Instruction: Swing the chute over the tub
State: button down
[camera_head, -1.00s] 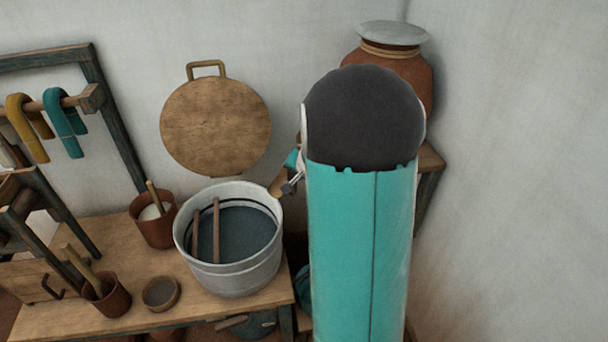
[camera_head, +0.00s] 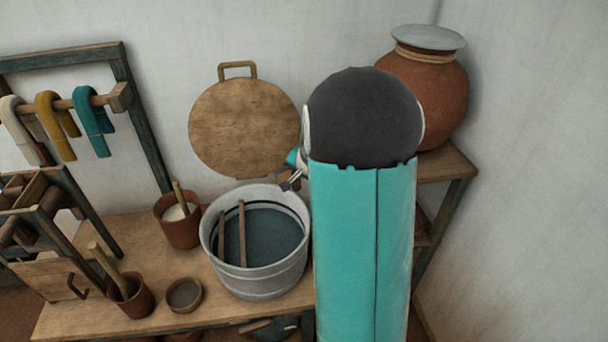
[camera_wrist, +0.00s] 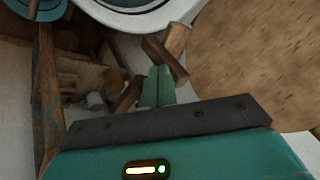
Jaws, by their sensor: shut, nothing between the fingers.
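The tub (camera_head: 257,282) is a grey-white round vessel with dark liquid and two wooden sticks in it, on the wooden bench. Its pale rim also shows at the top of the wrist view (camera_wrist: 140,18). My gripper (camera_head: 288,185) is at the tub's right rear rim, partly hidden by my arm. In the wrist view its teal fingers (camera_wrist: 158,86) are together and hold nothing. A dark brown wooden piece (camera_wrist: 163,60) with a paler round wooden end (camera_wrist: 177,39) lies just beyond the fingertips. It may be the chute; I cannot tell whether the fingers touch it.
A round wooden board (camera_head: 243,128) with a handle is by the wall behind the tub. Cups (camera_head: 183,236) and a small bowl (camera_head: 185,295) stand left of the tub. A clay jar (camera_head: 440,95) stands on a stand (camera_head: 450,166) at the right. A hank rack (camera_head: 75,100) is at the left.

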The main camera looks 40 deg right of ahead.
jog(key=shift+w+a+r, duration=0.15)
jog(key=shift+w+a, duration=0.25)
jog(key=shift+w, duration=0.35)
jog(key=shift+w, duration=0.1)
jog(key=shift+d+r, duration=0.1)
jog(key=shift+r, duration=0.05)
jog(key=shift+r, duration=0.1)
